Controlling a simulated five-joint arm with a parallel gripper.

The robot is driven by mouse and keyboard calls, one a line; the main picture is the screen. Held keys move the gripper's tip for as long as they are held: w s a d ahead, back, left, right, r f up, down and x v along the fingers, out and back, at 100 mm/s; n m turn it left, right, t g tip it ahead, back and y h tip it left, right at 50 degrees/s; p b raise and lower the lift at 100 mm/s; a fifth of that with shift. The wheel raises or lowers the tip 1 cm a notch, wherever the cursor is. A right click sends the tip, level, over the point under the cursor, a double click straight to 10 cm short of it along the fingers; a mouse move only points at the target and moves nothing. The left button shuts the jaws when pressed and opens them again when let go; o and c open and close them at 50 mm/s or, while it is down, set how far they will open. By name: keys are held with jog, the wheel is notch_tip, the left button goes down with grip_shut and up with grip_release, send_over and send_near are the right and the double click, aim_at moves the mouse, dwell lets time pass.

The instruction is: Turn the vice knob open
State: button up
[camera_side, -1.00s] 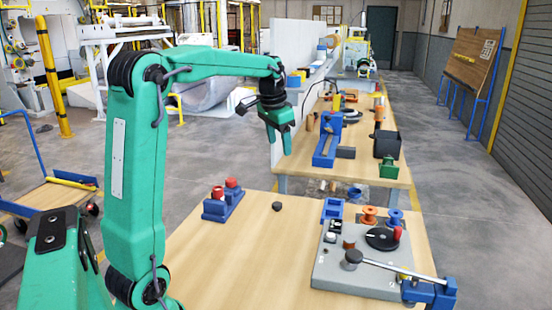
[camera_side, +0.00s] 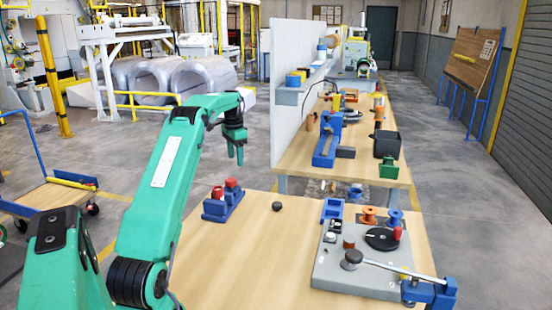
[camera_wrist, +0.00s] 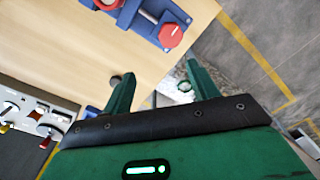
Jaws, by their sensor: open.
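A blue vice (camera_side: 216,211) with red knobs stands at the left edge of the near wooden table. One red knob (camera_side: 231,182) is on its right part, and another red knob (camera_side: 217,192) is on its left part. In the wrist view, a red hexagonal knob (camera_wrist: 171,34) shows beside a metal screw at the top, with the blue vice body (camera_wrist: 135,18) to its left. My gripper (camera_side: 235,160) hangs above and beyond the vice, apart from it. In the wrist view, its fingers (camera_wrist: 160,73) are spread with nothing held between them.
A grey fixture plate (camera_side: 335,262) with a black disc (camera_side: 382,238) and a blue clamp (camera_side: 430,292) is on the right of the table. A small dark knob (camera_side: 276,206) lies mid-table. A white partition (camera_side: 285,120) stands behind. The table's left front is clear.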

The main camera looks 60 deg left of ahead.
aim_at(231, 180)
jog(key=shift+s+a+f, duration=0.4)
jog(key=shift+a+f, duration=0.15)
jog(key=shift+a, duration=0.05)
jog(key=shift+s+a+f, duration=0.4)
jog(key=shift+a+f, duration=0.15)
jog(key=shift+a, duration=0.05)
jog(key=shift+f, duration=0.1)
jog(key=shift+f, duration=3.8)
jog(key=c, duration=1)
